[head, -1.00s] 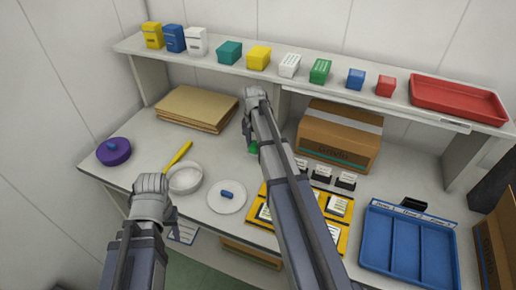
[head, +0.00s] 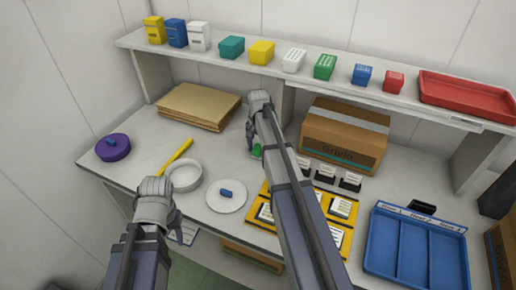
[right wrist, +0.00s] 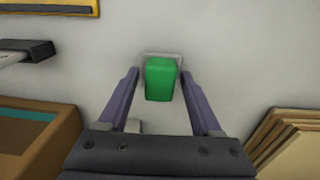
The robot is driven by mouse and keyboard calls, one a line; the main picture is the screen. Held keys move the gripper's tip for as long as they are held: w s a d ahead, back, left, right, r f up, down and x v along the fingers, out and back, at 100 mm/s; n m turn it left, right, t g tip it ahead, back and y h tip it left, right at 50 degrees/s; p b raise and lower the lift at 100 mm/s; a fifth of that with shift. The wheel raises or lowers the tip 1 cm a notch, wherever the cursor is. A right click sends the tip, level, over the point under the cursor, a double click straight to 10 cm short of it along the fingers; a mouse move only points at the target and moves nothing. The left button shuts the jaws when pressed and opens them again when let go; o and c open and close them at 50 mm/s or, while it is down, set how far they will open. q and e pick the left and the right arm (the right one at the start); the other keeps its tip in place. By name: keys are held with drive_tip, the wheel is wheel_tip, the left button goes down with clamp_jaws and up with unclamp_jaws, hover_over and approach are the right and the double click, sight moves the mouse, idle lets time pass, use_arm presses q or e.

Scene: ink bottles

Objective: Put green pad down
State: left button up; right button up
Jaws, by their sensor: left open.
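The green pad (head: 257,152) is on the desk behind the yellow tray, partly hidden by my right arm. In the right wrist view the green pad (right wrist: 162,79) sits between my right gripper's fingers (right wrist: 160,78), with a narrow gap on each side. A pale square shows at its far edge. My right gripper (head: 252,142) is open around the pad, low over the desk. My left gripper (head: 174,222) is open and empty near the front edge of the desk, in front of the white bowl.
A cardboard box (head: 343,137) stands right of the pad, and brown folders (head: 198,106) lie to its left. In front are a white bowl (head: 184,176), a white plate (head: 226,196) and the yellow tray (head: 282,235). A blue tray (head: 417,249) is at right.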

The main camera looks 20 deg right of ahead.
sight(258, 147)
drive_tip(key=shift+o, duration=0.2)
drive_tip(key=shift+r, duration=0.1)
wheel_tip(258, 147, up, 12)
drive_tip(key=p, duration=1.2)
drive_tip(key=s+a+n+h, duration=0.1)
drive_tip(key=s+a+n, duration=1.2)
drive_tip(key=s+a, duration=1)
drive_tip(key=a, duration=0.3)
drive_tip(key=shift+s+r, duration=0.15)
drive_tip(key=shift+s, duration=0.2)
drive_tip(key=shift+a, duration=0.1)
drive_tip(key=shift+f+b, duration=0.65)
drive_tip(key=shift+f, duration=0.15)
